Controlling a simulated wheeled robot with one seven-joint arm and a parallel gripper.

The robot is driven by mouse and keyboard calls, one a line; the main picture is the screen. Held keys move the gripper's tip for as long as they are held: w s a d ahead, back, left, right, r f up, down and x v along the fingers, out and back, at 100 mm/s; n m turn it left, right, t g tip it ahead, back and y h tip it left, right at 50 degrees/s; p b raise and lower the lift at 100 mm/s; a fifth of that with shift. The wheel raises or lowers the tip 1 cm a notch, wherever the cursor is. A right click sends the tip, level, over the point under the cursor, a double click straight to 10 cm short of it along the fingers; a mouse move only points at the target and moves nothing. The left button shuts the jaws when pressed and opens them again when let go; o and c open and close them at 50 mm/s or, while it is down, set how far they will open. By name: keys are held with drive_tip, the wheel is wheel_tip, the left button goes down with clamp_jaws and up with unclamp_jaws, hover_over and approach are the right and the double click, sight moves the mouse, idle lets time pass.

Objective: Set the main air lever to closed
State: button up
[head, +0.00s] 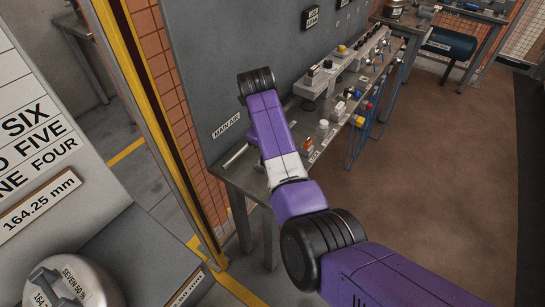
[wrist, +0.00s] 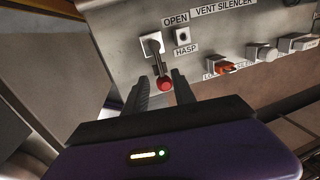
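The lever (wrist: 157,62) shows in the wrist view as a dark arm with a red knob (wrist: 165,83), on a pale square plate on the grey panel. It points down and slightly right from its pivot. An OPEN label (wrist: 175,19) is above it and a HASP label (wrist: 186,49) is to its right. My gripper (wrist: 163,84) is open, with one finger on each side of the red knob and gaps showing; contact is not clear. In the head view a MAIN AIR label (head: 227,126) is on the grey panel beside my arm, which hides the lever and gripper.
A dark hasp socket (wrist: 182,35) is right of the lever. A red-orange handle (wrist: 225,67) and several pale fittings sit farther right under the VENT SILENCER label (wrist: 222,9). In the head view a bench (head: 238,178) carries several valves and hoses. Brown floor (head: 430,150) is clear at right.

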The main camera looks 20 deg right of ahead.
drive_tip(key=shift+s+a+r, duration=0.1)
drive_tip(key=shift+a+r, duration=0.05)
drive_tip(key=shift+r, duration=0.6)
drive_tip(key=shift+s+a+r, duration=0.1)
drive_tip(key=shift+r, duration=0.6)
drive_tip(key=w+d+r+n+t, duration=0.2)
drive_tip(key=w+r+n+t, duration=0.3)
drive_tip(key=w+n+t, duration=0.55)
drive_tip(key=s+n+t+y, duration=0.1)
drive_tip(key=s+n, duration=0.8)
drive_tip(key=s, duration=2.1)
drive_tip(key=s+n+t, duration=0.2)
drive_tip(key=s+n, duration=0.7)
drive_tip(key=s, duration=2.1)
drive_tip(key=shift+f+y, duration=0.3)
drive_tip(key=shift+y, duration=0.1)
